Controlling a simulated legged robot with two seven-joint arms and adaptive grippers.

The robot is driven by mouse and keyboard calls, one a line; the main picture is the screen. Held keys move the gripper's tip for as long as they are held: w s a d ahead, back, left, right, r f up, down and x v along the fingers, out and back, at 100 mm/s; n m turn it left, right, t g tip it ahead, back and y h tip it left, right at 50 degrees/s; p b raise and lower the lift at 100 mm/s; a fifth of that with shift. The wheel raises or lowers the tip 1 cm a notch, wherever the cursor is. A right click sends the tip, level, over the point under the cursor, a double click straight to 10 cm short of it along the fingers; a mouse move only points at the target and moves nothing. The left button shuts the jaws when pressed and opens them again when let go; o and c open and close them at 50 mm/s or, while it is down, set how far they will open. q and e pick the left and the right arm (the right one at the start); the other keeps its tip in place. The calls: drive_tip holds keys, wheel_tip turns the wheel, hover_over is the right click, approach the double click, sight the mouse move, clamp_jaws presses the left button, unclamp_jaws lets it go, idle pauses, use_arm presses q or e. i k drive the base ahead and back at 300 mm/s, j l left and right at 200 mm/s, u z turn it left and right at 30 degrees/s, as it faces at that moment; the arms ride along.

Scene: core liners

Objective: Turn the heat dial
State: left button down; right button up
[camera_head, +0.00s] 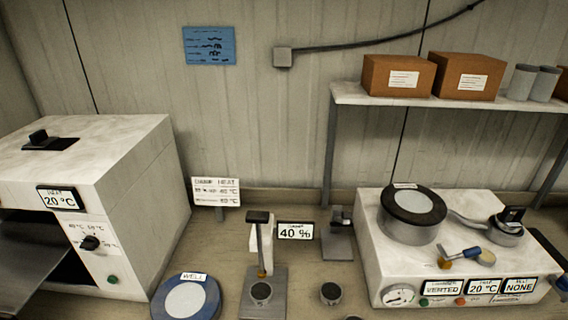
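A black dial (90,243) with a pointer sits on the front of the white oven-like box (140,170) at the left. Small temperature marks surround it; they are too blurred to read fully. Above it a display (61,199) marked HEAT reads 20 °C. On the white machine (372,240) at the right, a second display (484,287) also reads 20 °C. Neither of my grippers is in view, and nothing touches the dial.
A dark opening with a grey shelf (35,262) lies left of the dial. A green button (112,279) is below it. Boxes (398,76) sit on a shelf.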

sight(90, 243)
drive_tip(key=u, duration=1.4)
